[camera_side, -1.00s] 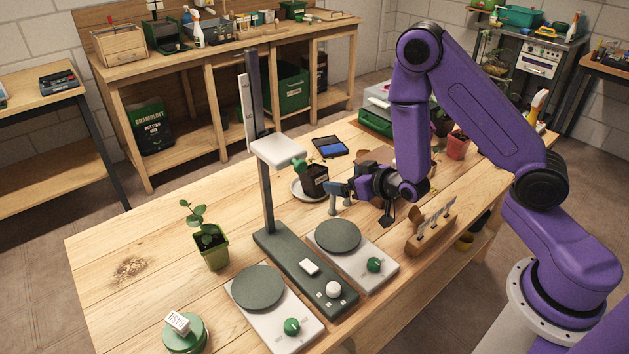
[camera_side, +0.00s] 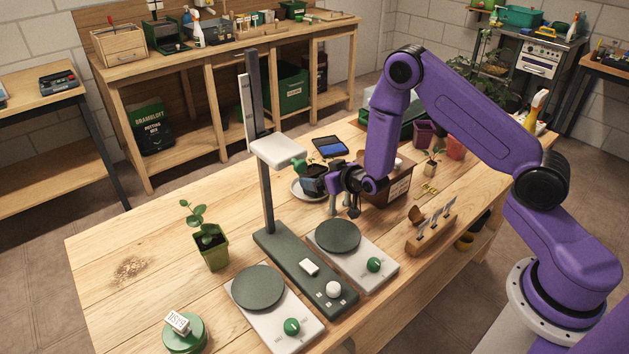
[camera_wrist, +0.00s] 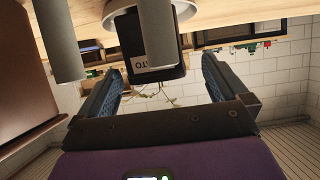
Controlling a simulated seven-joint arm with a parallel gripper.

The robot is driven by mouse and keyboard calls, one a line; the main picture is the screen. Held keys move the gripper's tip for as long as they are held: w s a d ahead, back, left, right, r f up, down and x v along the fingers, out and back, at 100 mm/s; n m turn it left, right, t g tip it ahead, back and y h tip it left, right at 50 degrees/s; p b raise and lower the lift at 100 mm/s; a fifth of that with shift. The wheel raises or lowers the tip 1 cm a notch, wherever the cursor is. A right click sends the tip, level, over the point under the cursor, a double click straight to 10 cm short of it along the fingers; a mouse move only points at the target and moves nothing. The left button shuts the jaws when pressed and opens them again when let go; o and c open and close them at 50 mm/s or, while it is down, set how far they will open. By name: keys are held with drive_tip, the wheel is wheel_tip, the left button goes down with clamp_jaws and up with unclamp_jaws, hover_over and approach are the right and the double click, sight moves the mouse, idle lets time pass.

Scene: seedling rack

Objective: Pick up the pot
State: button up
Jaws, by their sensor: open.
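A dark pot (camera_side: 311,188) with a green plant stands on a white saucer (camera_side: 298,193) on the bench, right of the scale column. My gripper (camera_side: 332,183) comes in level from the right, close beside it and partly covering it. In the wrist view, the picture is upside down and the dark pot (camera_wrist: 150,45), with a pale label, shows beyond and between the two blue-padded fingers of my gripper (camera_wrist: 160,78). The fingers are wide apart and empty. I cannot tell whether either touches the pot.
Two grey posts (camera_side: 333,205) stand near my gripper; one post (camera_wrist: 158,35) overlaps the pot in the wrist view. A brown labelled box (camera_side: 392,190) is just right. Weighing plates (camera_side: 338,235) lie in front. A green potted seedling (camera_side: 210,250) stands left, with clear bench around it.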

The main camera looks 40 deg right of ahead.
drive_tip(key=shift+d+x, duration=0.15)
drive_tip(key=shift+x, duration=0.9)
drive_tip(key=shift+d+x, duration=0.1)
drive_tip(key=shift+x, duration=1)
drive_tip(key=shift+s, duration=0.1)
drive_tip(key=c, duration=1.2)
drive_tip(key=shift+r, duration=0.1)
